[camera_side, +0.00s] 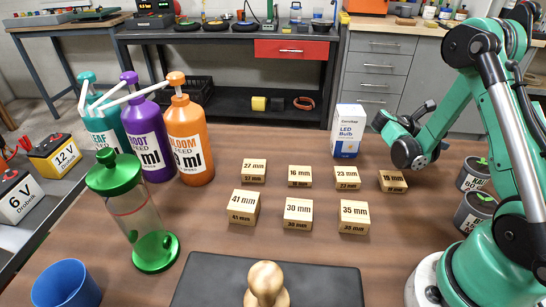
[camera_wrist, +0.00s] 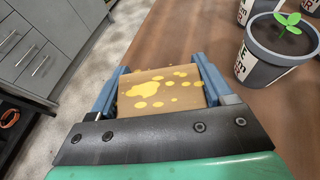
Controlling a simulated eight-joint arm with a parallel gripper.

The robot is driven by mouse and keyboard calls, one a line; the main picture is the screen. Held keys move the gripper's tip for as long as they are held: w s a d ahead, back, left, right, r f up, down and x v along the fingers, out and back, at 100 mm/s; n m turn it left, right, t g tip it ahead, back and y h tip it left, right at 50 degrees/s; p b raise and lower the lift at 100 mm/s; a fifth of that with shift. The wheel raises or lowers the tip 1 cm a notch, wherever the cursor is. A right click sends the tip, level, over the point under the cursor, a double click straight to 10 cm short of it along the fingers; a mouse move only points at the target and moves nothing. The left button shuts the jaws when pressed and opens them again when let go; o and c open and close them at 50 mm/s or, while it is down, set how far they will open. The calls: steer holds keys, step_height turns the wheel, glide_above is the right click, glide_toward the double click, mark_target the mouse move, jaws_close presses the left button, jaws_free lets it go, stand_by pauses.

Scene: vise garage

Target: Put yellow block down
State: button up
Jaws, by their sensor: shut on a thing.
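The yellow block (camera_wrist: 160,92), a light brown block with yellow splotches on the face I see, sits between the two blue fingers of my gripper (camera_wrist: 158,85) in the wrist view. My gripper is shut on it, with a finger touching each side. In the side view, my dark gripper end (camera_side: 408,140) is at the back right of the brown table (camera_side: 215,250), near the white LED bulb box (camera_side: 348,131). I cannot make out the held block there. The underside of the block is hidden, so its contact with the table cannot be told.
Several numbered wooden blocks stand mid-table, including a 30 mm block (camera_side: 298,213) and a 19 mm block (camera_side: 393,181) below my gripper. Plant pots (camera_wrist: 275,50) stand on the right. Pump bottles (camera_side: 190,140) and a green-capped cylinder (camera_side: 130,215) stand left. The table edge is close behind.

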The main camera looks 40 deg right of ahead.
steer(key=shift+f, duration=0.4)
steer(key=o, duration=1.2)
steer(key=shift+r, duration=0.6)
steer(key=shift+w+a+r+m+t+y, duration=0.85)
steer(key=shift+a+r+m+t+y, duration=1.05)
steer(key=shift+a, duration=3.1)
steer(key=shift+w+a+r+m+t+y, duration=1)
steer(key=shift+a+m+t+y, duration=1.45)
steer(key=shift+a, duration=2.5)
steer(key=shift+w+a+r+m+t+y, duration=0.7)
steer(key=shift+a+r+m+t+y, duration=1.4)
steer(key=shift+a, duration=2.9)
